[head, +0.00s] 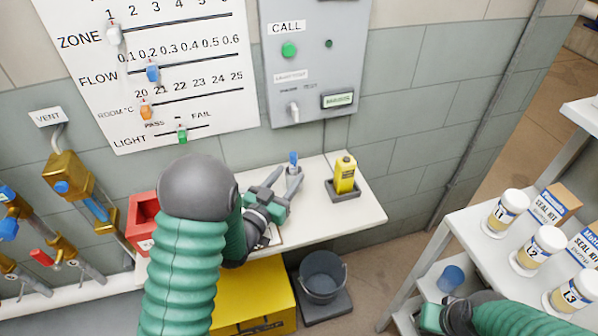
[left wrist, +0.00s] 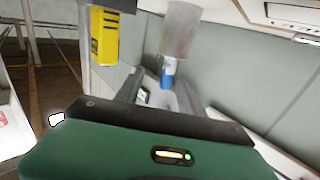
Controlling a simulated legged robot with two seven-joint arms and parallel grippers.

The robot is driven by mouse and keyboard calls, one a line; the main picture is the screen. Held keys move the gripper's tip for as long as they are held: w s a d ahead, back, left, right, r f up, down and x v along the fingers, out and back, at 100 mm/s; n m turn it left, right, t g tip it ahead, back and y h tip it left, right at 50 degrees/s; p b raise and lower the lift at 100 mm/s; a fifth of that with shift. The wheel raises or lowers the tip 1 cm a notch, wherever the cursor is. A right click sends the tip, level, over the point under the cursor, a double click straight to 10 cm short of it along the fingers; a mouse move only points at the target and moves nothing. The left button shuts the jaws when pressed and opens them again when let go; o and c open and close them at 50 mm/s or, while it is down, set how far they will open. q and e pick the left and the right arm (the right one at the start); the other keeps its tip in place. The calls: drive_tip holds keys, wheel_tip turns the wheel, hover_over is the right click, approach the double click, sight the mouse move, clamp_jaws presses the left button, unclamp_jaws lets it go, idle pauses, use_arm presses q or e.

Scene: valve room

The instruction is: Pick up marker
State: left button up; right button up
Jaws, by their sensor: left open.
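The marker, a slim upright piece with a blue end (head: 293,158), stands over the white shelf against the wall. Its blue part also shows in the left wrist view (left wrist: 168,73). My left gripper (head: 291,177) is open at the marker, its grey fingers on either side of the marker's lower part. I cannot tell whether the fingers touch it. The marker's lower end is hidden by the fingers. My right gripper (head: 432,318) is low at the right by the shelf unit; its jaws are not clear.
A yellow device (head: 345,174) stands in a dark tray right of the marker. A red bin (head: 143,214) is at the shelf's left. A blue cup (head: 451,278) is near my right gripper. White jars (head: 507,212) stand on the right shelf unit. A grey bucket (head: 322,277) is below.

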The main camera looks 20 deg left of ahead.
sight(292, 165)
use_arm(q)
drive_tip(key=w, duration=0.6)
drive_tip(key=shift+w+a+f, duration=0.1)
drive_tip(key=shift+w+f, duration=0.15)
drive_tip(key=shift+d+r, duration=0.1)
drive_tip(key=shift+d, duration=0.25)
drive_tip(key=shift+a, duration=0.1)
drive_tip(key=c, duration=0.3)
drive_tip(key=shift+a, duration=0.55)
clamp_jaws()
drive_tip(key=shift+s+d, duration=0.1)
drive_tip(key=shift+d, duration=0.3)
use_arm(e)
drive_tip(key=shift+a+r, duration=0.1)
drive_tip(key=shift+a, duration=0.5)
